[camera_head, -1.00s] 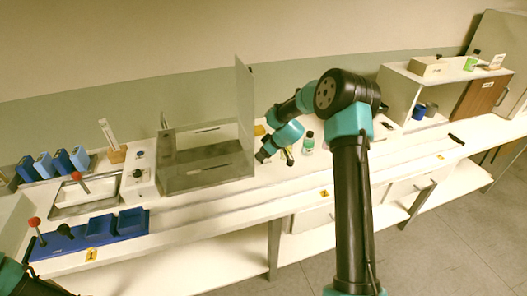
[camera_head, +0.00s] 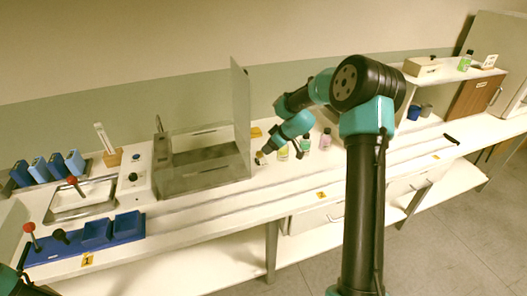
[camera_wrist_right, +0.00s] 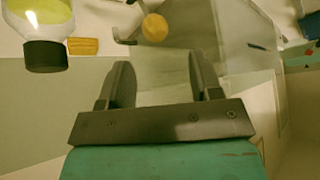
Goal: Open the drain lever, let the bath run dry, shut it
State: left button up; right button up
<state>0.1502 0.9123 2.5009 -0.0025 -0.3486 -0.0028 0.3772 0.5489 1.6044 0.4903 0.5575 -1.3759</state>
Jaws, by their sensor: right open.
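The bath, a clear grey-walled tank (camera_head: 205,160), stands mid-bench with a tall clear panel (camera_head: 241,105) at its right. An orange ball knob (camera_wrist_right: 155,27) shows in the right wrist view beside the tank wall; it looks like the lever's end. I cannot tell the lever's position or the water level. My right gripper (camera_head: 263,156) is just right of the tank. In the wrist view its fingers (camera_wrist_right: 162,78) are apart and empty, with the knob beyond them, not between them. My left gripper is out of view; only a bit of left arm shows at bottom left.
Right of my right gripper stand yellow-green (camera_head: 283,153), green (camera_head: 305,144) and pink (camera_head: 325,140) bottles. A black-capped bottle (camera_wrist_right: 45,55) is close in the wrist view. A blue tray (camera_head: 85,238) and red-knobbed sticks (camera_head: 72,181) are at left.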

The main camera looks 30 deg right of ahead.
jog(key=v, duration=0.9)
jog(key=shift+s+r, duration=0.2)
jog(key=shift+r, duration=0.1)
